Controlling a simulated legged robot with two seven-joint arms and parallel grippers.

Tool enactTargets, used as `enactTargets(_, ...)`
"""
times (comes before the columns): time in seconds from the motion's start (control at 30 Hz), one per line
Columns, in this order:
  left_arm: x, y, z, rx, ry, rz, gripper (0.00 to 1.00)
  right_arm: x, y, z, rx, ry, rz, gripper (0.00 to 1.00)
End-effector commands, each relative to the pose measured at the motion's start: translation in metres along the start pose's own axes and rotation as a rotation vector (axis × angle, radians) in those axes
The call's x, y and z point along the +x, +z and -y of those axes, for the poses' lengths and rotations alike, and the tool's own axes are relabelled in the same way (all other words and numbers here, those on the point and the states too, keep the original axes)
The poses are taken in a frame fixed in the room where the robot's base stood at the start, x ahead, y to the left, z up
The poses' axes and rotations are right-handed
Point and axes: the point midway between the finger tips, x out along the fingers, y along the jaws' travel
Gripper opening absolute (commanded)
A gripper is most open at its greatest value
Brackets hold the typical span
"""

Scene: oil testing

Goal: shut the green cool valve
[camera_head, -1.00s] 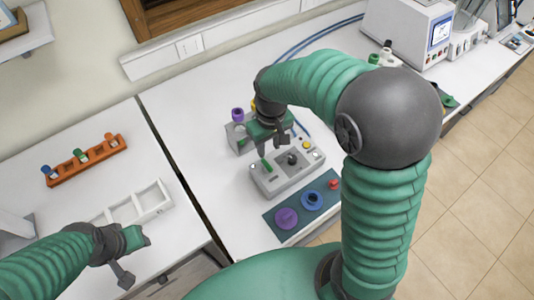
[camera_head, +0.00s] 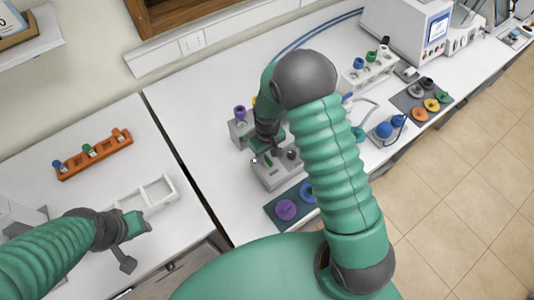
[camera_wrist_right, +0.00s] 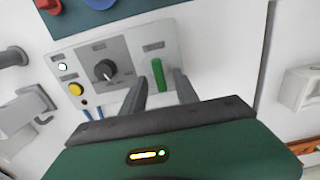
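The green valve (camera_wrist_right: 158,74) is an upright green bar at the right end of a light grey control box (camera_wrist_right: 185,45). In the right wrist view my right gripper (camera_wrist_right: 161,80) is open, with one dark finger on each side of the green bar. I cannot tell whether the fingers touch it. In the head view the right gripper (camera_head: 266,154) is over the box (camera_head: 280,177), and the arm hides part of it. My left gripper (camera_head: 135,228) hangs over the left table by a white compartment tray (camera_head: 171,203); its fingers do not show clearly.
A dark dial (camera_wrist_right: 105,70) and a yellow button (camera_wrist_right: 75,89) share the box. A teal mat with a purple disc (camera_head: 286,210) lies in front of it. A purple-capped item (camera_head: 239,111) stands behind. An orange rack (camera_head: 93,158) is on the left table.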

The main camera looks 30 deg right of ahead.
Motion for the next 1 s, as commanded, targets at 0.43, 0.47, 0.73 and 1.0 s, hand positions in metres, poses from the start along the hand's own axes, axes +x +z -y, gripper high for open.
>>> enactTargets(0.43,-0.0017,-0.0003,0.0,0.0,0.0,0.0,0.36,0.0092,-0.0001,-0.0001,0.001,0.0,0.0,0.25)
enactTargets(0.47,-0.0018,-0.0004,0.0,0.0,0.0,0.0,0.36,0.0092,-0.0001,-0.0001,0.001,0.0,0.0,0.21)
enactTargets(0.73,-0.0018,-0.0004,0.0,0.0,0.0,0.0,0.36,0.0089,-0.0002,-0.0002,0.001,0.0,-0.001,0.0)
enactTargets(1.0,-0.0016,-0.0003,0.0,0.0,0.0,0.0,0.36,0.0087,-0.0004,-0.0002,0.009,0.0,-0.001,0.0)
